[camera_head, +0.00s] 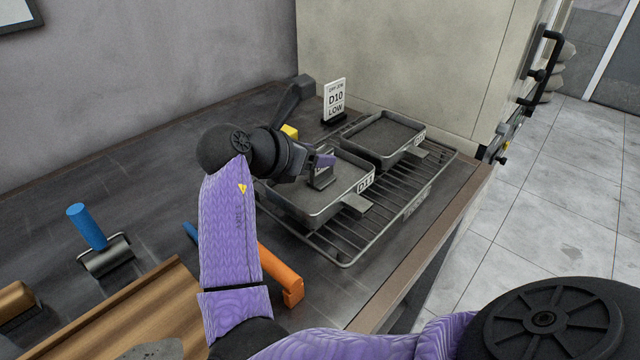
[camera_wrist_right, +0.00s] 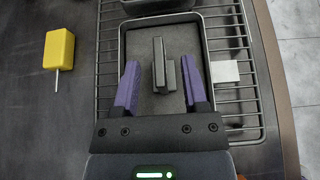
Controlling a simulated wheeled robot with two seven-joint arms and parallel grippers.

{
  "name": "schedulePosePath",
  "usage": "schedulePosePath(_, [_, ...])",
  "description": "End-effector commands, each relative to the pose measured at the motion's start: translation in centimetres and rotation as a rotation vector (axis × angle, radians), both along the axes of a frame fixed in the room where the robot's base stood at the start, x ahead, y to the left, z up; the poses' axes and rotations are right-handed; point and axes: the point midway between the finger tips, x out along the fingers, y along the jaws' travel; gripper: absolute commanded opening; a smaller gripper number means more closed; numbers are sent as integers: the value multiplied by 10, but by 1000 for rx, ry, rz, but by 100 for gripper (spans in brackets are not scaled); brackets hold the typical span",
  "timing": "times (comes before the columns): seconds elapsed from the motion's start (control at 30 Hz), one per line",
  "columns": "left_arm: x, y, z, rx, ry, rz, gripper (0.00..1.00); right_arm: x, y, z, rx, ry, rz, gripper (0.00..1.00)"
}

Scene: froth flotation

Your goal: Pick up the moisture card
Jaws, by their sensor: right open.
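A white card reading "D10 LOW" (camera_head: 335,97) stands upright in a dark base behind the trays. A second small card on a dark stand (camera_wrist_right: 164,62) stands in the near tray (camera_head: 357,196), labelled D11. Its face is mostly hidden in the head view, so I cannot read it or tell which is the moisture card. My right gripper (camera_head: 322,161) is open over the near tray. In the wrist view its purple fingers (camera_wrist_right: 162,84) point at the stand from either side, with gaps showing. My left gripper is out of view.
A second grey tray (camera_head: 384,141) shares the wire rack (camera_head: 343,254). A yellow block with a thin pin (camera_wrist_right: 60,50) lies left of the rack. A blue-handled roller (camera_head: 87,228) and an orange-handled tool (camera_head: 283,276) lie nearer on the dark bench. A pale cabinet wall rises behind.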

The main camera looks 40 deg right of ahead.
Motion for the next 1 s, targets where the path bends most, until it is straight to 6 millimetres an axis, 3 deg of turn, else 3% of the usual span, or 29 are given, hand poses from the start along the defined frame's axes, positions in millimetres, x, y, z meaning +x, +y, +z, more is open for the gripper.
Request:
schedulePosePath(0.07, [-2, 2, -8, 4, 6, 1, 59, 1, -9, -9, 1, 1, 0, 56])
schedulePosePath(0.3, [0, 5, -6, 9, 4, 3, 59, 2, -13, -7, -1, 0, 1, 56])
schedulePosePath(0.57, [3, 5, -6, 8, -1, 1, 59, 1, -13, -7, -1, 0, 1, 3])
schedulePosePath(0.6, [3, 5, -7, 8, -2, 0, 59, 1, -13, -7, 0, 0, 1, 0])
schedulePosePath(1.0, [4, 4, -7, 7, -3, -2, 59, 1, -13, -8, 0, 0, 1, 0])
